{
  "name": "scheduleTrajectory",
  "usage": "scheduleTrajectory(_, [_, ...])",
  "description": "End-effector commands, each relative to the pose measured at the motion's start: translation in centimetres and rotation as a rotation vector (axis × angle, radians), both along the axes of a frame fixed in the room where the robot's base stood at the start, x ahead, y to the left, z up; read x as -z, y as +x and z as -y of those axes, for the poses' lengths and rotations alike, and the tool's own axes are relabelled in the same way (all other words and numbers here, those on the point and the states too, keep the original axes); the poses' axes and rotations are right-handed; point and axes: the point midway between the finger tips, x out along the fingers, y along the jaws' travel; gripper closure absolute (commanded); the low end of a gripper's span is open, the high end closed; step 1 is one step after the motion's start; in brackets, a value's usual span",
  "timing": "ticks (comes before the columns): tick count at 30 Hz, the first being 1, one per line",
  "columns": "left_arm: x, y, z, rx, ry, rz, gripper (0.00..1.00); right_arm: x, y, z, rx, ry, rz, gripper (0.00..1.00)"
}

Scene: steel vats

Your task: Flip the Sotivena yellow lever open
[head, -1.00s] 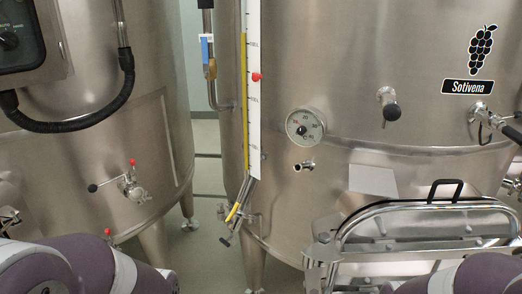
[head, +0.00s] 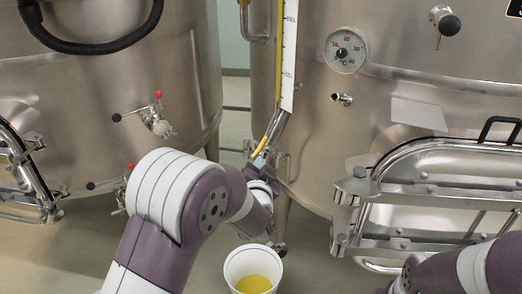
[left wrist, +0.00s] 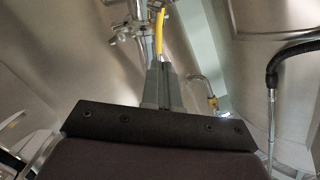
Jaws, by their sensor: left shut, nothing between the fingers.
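The Sotivena vat (head: 420,90) is the steel tank on the right. The yellow lever (head: 262,146) slants at the lower end of its white level scale. My left gripper (head: 264,160) is at the lever's lower end, fingers shut and empty. In the left wrist view, the shut grey fingers (left wrist: 160,72) point at the yellow piece (left wrist: 159,32), which shows just beyond their tips. Whether they touch it I cannot tell. The lever's lower end is partly hidden by the gripper in the head view. My right arm shows at lower right, but its gripper is out of view.
A white container (head: 253,266) with yellow contents is below the left gripper; its support is not visible. A hatch with a steel frame (head: 440,150) juts out at right. The left vat (head: 60,130) has small valves with red knobs (head: 158,94). A thermometer (head: 346,50) sits on the Sotivena vat.

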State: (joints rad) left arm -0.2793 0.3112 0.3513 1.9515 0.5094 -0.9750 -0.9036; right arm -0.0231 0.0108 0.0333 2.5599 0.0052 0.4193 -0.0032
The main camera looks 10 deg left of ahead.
Motion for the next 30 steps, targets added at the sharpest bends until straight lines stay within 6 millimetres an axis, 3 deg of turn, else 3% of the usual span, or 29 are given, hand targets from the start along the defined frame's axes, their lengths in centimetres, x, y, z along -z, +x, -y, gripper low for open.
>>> scheduleTrajectory(6, [0.6,4.7,-0.7,-0.001,0.0,-0.001,1.0,-0.3,0.0,0.0,0.0,0.0,0.0,0.18])
scheduleTrajectory(12, [1.0,7.7,-1.1,0.0,-0.001,-0.001,1.0,-0.5,0.0,0.0,0.0,0.0,0.0,0.18])
scheduleTrajectory(18, [1.2,8.7,-1.2,0.002,-0.002,-0.002,1.0,-0.6,0.0,0.0,0.0,0.0,0.0,0.18])
scheduleTrajectory(26, [1.2,8.8,-1.2,0.002,-0.002,-0.002,1.0,-0.5,0.0,0.0,0.0,0.0,0.0,0.18])
scheduleTrajectory(30, [0.1,8.8,-1.2,-0.023,-0.03,-0.025,1.0,-2.6,0.0,0.0,0.0,0.0,0.0,0.18])
